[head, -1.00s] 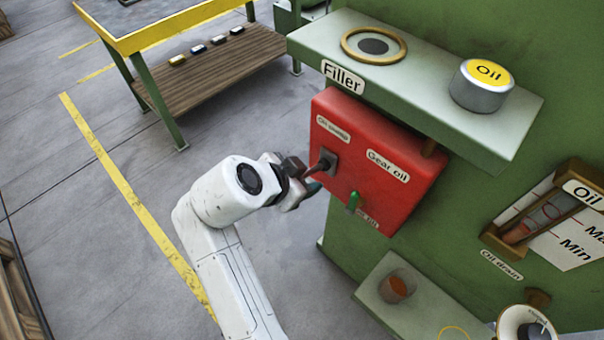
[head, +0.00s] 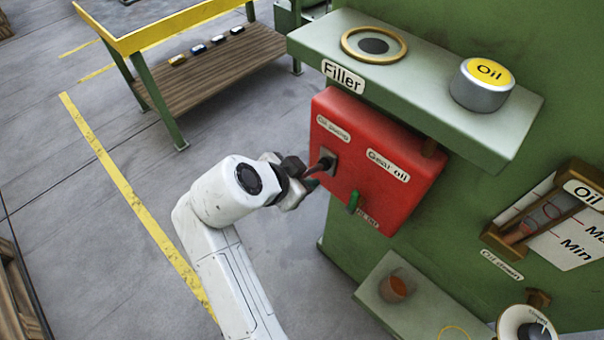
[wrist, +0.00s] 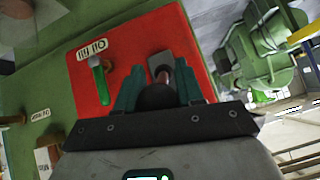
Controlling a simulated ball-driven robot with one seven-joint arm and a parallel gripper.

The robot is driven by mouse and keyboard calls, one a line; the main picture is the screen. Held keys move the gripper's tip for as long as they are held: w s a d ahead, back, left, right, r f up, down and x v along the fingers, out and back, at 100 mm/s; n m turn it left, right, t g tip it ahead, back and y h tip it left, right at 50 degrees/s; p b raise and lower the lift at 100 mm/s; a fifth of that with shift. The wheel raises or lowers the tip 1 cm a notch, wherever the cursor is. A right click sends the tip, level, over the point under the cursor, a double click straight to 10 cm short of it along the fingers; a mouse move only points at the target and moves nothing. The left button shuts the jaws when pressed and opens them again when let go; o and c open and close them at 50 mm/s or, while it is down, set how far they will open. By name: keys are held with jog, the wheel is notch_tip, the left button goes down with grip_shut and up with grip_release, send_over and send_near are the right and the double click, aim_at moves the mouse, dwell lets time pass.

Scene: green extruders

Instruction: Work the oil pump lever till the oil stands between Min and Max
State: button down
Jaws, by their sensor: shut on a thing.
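The red gear oil box (head: 375,165) is mounted on the green machine under the filler shelf. The oil pump lever (head: 325,164) sticks out of its left part, below a small label. My gripper (head: 312,178) is shut on the lever's end; the wrist view shows the lever (wrist: 163,70) running between the two teal fingers (wrist: 160,92). The oil gauge (head: 528,215) on the right shows reddish oil low in its tube, and the Min and Max marks are beside it. The level looks near or below Min; the slanted view hides the exact height.
A small green lever (head: 353,201) sits low on the red box, close to my gripper. The filler shelf (head: 420,95) overhangs the box and carries a ring and an oil cap (head: 482,85). A lower ledge (head: 375,290) holds a cup (head: 397,286).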

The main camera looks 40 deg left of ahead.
jog(key=shift+f, duration=0.15)
notch_tip(320, 180, down, 6)
jog(key=t+b, duration=0.9)
jog(key=b, duration=1.6)
jog(key=shift+w, duration=0.15)
jog(key=shift+t+b, duration=0.3)
jog(key=shift+b, duration=0.6)
jog(key=c, duration=0.8)
grip_release()
jog(key=shift+w+h, duration=0.1)
jog(key=shift+h, duration=0.2)
jog(key=s, duration=0.7)
jog(key=s+p, duration=0.1)
jog(key=s, duration=0.2)
jog(key=shift+s+f, duration=0.35)
jog(key=shift+s, duration=0.05)
